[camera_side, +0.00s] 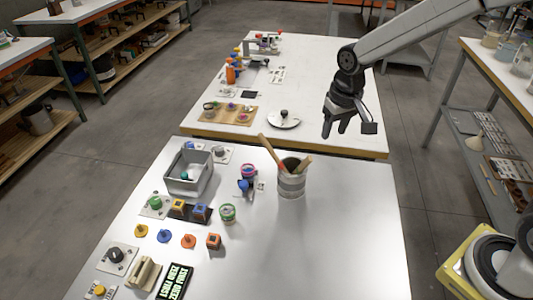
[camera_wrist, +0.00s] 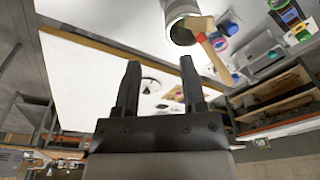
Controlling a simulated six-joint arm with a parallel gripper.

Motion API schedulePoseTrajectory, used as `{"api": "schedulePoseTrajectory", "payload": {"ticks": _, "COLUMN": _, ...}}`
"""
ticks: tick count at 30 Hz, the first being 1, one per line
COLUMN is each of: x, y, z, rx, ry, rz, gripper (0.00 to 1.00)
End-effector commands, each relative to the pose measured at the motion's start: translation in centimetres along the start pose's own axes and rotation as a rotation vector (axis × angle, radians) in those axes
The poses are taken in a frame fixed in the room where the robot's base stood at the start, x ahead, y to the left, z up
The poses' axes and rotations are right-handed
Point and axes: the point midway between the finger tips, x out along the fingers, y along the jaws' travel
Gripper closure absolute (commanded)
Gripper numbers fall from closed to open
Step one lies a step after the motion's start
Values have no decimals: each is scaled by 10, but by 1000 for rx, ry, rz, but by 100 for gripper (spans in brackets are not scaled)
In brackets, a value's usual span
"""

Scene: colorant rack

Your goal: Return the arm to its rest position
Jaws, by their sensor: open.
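My gripper (camera_side: 340,124) hangs in the air above the right side of the far table, well clear of the objects below it. In the wrist view, the two dark fingers of my gripper (camera_wrist: 158,82) are spread apart with nothing between them. My arm reaches in from the upper right of the side view.
A grey can (camera_side: 291,184) with wooden-handled tools stands on the near white table (camera_side: 330,245). A grey bin (camera_side: 189,173), several coloured pieces and a black sign (camera_side: 174,282) occupy its left half. A white plate (camera_side: 283,120) lies on the far table. The near table's right side is clear.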

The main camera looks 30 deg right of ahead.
Motion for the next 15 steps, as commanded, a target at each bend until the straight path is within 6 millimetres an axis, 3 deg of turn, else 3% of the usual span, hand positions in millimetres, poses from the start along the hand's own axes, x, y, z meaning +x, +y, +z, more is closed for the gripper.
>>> {"api": "schedulePoseTrajectory", "payload": {"ticks": 9, "x": 12, "y": 23, "z": 74, "rx": -74, "ry": 67, "rz": -4, "gripper": 47}}
{"api": "schedulePoseTrajectory", "payload": {"ticks": 15, "x": 19, "y": 32, "z": 113, "rx": -112, "ry": 101, "rz": -4, "gripper": 47}}
